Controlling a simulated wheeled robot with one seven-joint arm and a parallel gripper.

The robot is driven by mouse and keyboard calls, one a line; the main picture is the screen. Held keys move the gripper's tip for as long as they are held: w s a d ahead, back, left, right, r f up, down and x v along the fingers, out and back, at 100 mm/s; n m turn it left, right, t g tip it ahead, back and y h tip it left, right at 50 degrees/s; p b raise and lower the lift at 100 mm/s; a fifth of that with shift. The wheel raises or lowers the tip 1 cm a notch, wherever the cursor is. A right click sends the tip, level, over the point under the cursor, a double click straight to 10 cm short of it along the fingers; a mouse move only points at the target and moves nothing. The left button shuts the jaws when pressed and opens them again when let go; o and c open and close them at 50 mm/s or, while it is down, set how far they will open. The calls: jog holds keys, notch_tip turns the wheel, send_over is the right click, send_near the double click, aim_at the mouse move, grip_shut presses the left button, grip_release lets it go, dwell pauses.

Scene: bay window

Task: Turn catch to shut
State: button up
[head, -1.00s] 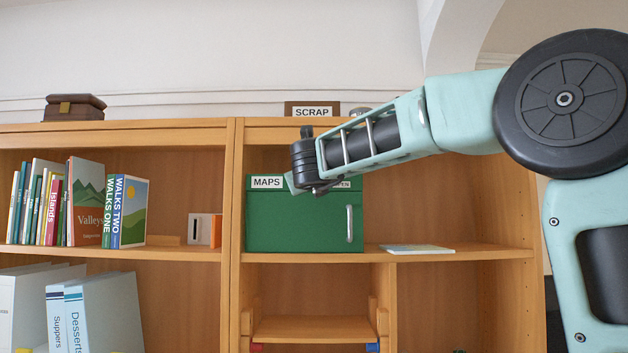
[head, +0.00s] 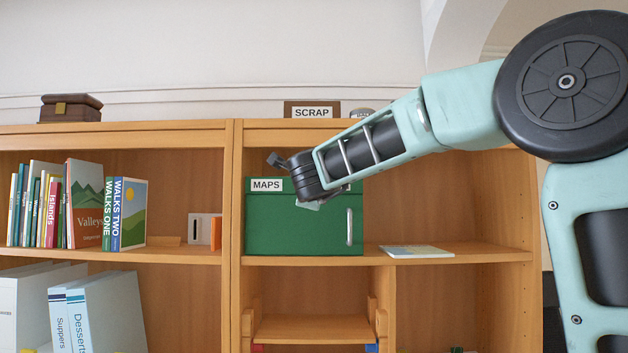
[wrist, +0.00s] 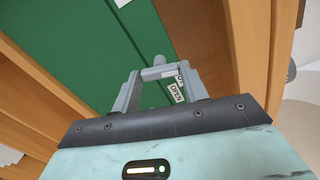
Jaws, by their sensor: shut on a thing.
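The green MAPS cabinet (head: 295,228) stands on the upper shelf, its front closed flush as far as I can see. In the wrist view its green front (wrist: 80,40) fills the upper left. The grey catch (wrist: 157,72) lies between the fingertips of my gripper (wrist: 159,75), which is shut on it. A white label reading OPEN (wrist: 177,92) shows beside the catch, partly covered by a finger. In the head view my wrist hides the catch and that label.
A pale upright handle (head: 349,227) is on the right of the green front. A flat booklet (head: 416,251) lies on the shelf to the right. Books (head: 85,205) stand at left. A SCRAP box (head: 312,111) sits on top of the bookcase.

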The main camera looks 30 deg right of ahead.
jog(key=shift+n+p, duration=0.55)
jog(key=shift+n, duration=0.75)
jog(key=o, duration=1)
jog(key=shift+a, duration=0.1)
jog(key=b+v, duration=0.6)
jog(key=v, duration=1.1)
jog(key=shift+s+a, duration=0.1)
jog(key=shift+s, duration=0.1)
